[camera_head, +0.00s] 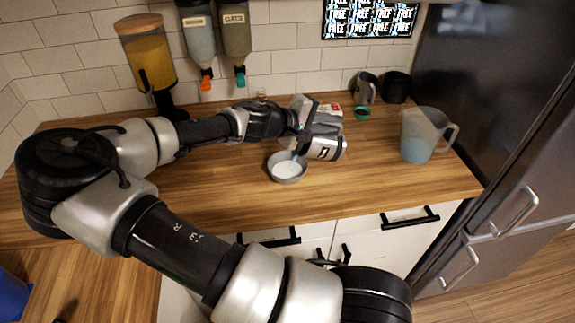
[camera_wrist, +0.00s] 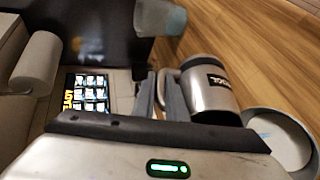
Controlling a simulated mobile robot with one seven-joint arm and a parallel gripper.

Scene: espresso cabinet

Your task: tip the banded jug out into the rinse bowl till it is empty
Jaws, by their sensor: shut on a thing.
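The banded jug (camera_head: 325,148) is silver with a dark band that carries lettering. It lies tipped nearly on its side, its mouth end toward the grey rinse bowl (camera_head: 287,179). A thin bluish stream appears to run from it into the bowl, where pale liquid lies. My gripper (camera_head: 304,127) is shut on the jug's handle and holds it above the counter. In the wrist view the jug (camera_wrist: 208,84) sits right of my gripper (camera_wrist: 161,92), with the handle between the fingers. The bowl (camera_wrist: 279,114) is at the right edge there. The jug's inside is hidden.
A clear pitcher (camera_head: 425,135) with blue liquid stands on the counter at right. A grey mug (camera_head: 364,88), a black mug (camera_head: 396,87) and a small teal cup (camera_head: 362,113) stand behind. Dispensers are at the back left. The counter's front right is clear.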

